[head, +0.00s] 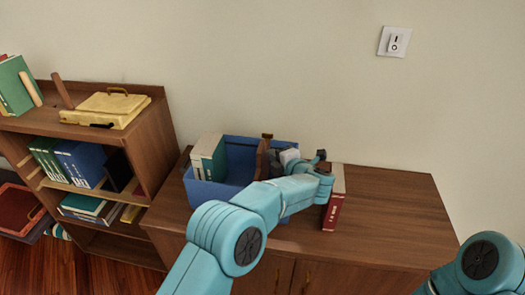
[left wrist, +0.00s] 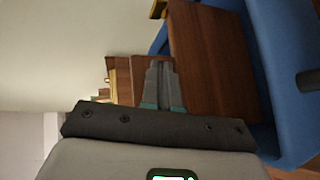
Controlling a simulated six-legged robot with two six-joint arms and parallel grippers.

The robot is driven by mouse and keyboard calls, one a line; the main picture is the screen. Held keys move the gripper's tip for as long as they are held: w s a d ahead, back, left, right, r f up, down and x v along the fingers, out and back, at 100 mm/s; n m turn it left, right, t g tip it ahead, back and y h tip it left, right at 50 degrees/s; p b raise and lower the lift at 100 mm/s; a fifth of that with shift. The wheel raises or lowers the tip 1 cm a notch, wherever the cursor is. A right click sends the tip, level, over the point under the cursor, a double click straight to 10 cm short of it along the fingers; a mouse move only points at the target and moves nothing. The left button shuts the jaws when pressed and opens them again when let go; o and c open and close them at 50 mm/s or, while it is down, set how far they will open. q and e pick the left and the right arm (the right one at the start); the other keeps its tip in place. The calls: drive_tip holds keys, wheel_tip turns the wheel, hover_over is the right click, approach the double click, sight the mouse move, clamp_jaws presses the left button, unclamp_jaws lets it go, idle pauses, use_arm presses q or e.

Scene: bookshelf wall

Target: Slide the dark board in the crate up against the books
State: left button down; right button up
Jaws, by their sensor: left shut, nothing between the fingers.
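The blue crate (head: 238,145) stands on the cabinet top. Several books (head: 208,158) with green and cream covers stand at its left end. The dark brown board (head: 263,157) stands upright in the crate, right of the books, with a gap between. My left gripper (head: 275,156) is shut and empty, just right of the board. In the left wrist view, its closed fingers (left wrist: 162,75) overlap the edge of the board (left wrist: 212,62), beside the blue crate wall (left wrist: 285,55). I cannot tell whether they touch the board. My forearm hides the crate's right part. My right gripper is out of view.
A red book (head: 333,208) stands on the cabinet (head: 395,205) just right of the crate, close to my left wrist. The cabinet top farther right is clear. A bookshelf (head: 150,140) with books and a yellow case (head: 103,108) stands at left. The wall is behind.

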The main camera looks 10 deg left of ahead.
use_arm(q)
drive_tip(key=shift+a, duration=0.1)
idle(0.5)
drive_tip(key=shift+a+b, duration=2.3)
drive_tip(key=shift+a, duration=5.7)
drive_tip(key=d+p, duration=0.1)
drive_tip(key=d, duration=0.4)
drive_tip(key=shift+w+d, duration=0.1)
drive_tip(key=shift+d, duration=0.05)
drive_tip(key=b+v, duration=0.3)
drive_tip(key=v, duration=1.3)
drive_tip(key=shift+r, duration=0.15)
drive_tip(key=shift+d, duration=0.2)
